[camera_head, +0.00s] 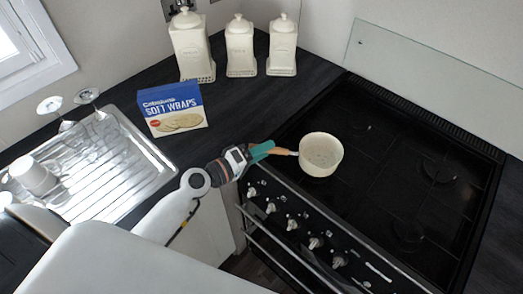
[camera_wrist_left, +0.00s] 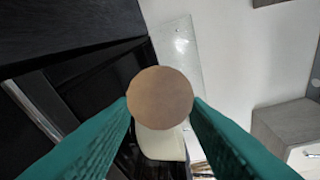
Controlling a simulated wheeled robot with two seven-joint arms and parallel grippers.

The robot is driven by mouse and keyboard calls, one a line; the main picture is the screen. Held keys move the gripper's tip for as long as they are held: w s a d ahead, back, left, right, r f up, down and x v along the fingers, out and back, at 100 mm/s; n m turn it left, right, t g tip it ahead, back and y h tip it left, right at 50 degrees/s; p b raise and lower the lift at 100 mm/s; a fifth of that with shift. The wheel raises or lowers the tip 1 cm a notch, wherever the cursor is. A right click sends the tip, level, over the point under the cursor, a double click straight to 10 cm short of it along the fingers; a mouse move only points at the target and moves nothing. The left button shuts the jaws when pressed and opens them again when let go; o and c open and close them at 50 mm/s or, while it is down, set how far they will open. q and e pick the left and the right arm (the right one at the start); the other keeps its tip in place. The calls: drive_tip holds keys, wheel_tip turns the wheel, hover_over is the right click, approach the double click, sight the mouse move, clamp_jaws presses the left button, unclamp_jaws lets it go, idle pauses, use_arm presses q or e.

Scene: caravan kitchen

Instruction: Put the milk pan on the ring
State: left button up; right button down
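The cream milk pan (camera_head: 321,154) is at the front left of the black hob, upright, over the front-left ring area. I cannot tell whether its base touches the hob. Its wooden handle (camera_head: 284,151) points left into my left gripper (camera_head: 262,151). In the left wrist view the round handle end (camera_wrist_left: 160,97) sits between the two green fingers, which touch its sides, and part of the cream pan (camera_wrist_left: 160,143) shows below it. The ring under the pan is hidden. My right gripper is not in view.
The black hob (camera_head: 416,145) has free rings at the back and right, with knobs (camera_head: 292,224) along its front. A soft wraps box (camera_head: 174,110) and cream canisters (camera_head: 241,47) stand on the dark worktop. A metal sink drainer (camera_head: 112,160) with glasses and a white cup is at left.

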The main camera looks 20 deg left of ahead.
use_arm(q)
drive_tip(key=shift+r, duration=0.1)
drive_tip(key=b+v, duration=0.5)
drive_tip(key=v, duration=0.7)
idle(0.9)
drive_tip(key=shift+o, duration=0.3)
